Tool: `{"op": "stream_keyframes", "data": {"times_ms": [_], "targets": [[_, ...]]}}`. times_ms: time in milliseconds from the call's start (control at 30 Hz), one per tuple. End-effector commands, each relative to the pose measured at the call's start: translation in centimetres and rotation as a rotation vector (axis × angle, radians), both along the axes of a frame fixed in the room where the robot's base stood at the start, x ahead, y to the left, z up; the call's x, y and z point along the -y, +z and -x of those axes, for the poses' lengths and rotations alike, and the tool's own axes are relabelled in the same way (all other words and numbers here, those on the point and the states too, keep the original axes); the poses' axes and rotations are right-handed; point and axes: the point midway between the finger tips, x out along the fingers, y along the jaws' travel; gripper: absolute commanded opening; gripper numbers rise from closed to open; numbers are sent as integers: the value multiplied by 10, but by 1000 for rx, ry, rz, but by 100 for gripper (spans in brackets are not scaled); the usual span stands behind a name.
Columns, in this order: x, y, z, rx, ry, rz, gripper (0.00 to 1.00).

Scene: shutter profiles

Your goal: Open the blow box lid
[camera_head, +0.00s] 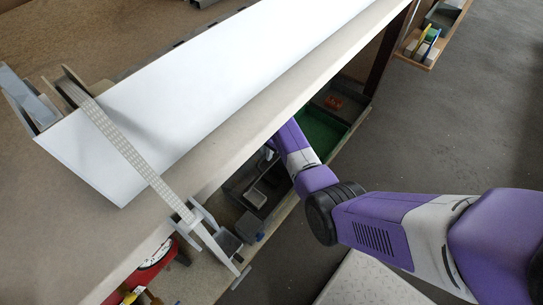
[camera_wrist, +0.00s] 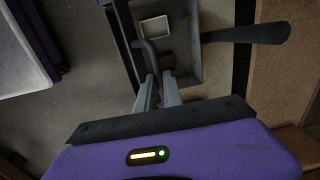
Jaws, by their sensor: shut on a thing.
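In the wrist view my gripper (camera_wrist: 158,84) points at a grey box (camera_wrist: 183,62) with raised edges, which I take to be the blow box. Its fingers are shut around a dark grey bent bar (camera_wrist: 150,58), seemingly a handle of the lid. A small light-framed rectangle (camera_wrist: 155,27) shows inside the box outline. I cannot tell how far the lid is raised. In the head view my arm reaches under the workbench (camera_head: 300,92). There my gripper is largely hidden behind the bench edge and my own wrist.
A dark lever (camera_wrist: 250,34) sticks out right of the box. In the head view a white profile (camera_head: 220,75) lies on the bench, with a slanted measuring arm (camera_head: 130,150) across it. A green bin (camera_head: 320,130) is on the shelf below. The floor (camera_head: 450,130) at right is clear.

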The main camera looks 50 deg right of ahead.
Motion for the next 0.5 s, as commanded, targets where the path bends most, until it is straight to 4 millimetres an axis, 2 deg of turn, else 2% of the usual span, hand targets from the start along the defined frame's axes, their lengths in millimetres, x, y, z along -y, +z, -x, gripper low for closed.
{"op": "stream_keyframes", "data": {"times_ms": [433, 467, 500], "targets": [[-2, -2, -2, 1, 1, -3, 0], [-2, -2, -2, 1, 1, -3, 13], [-2, -2, -2, 0, 1, -4, 20]]}}
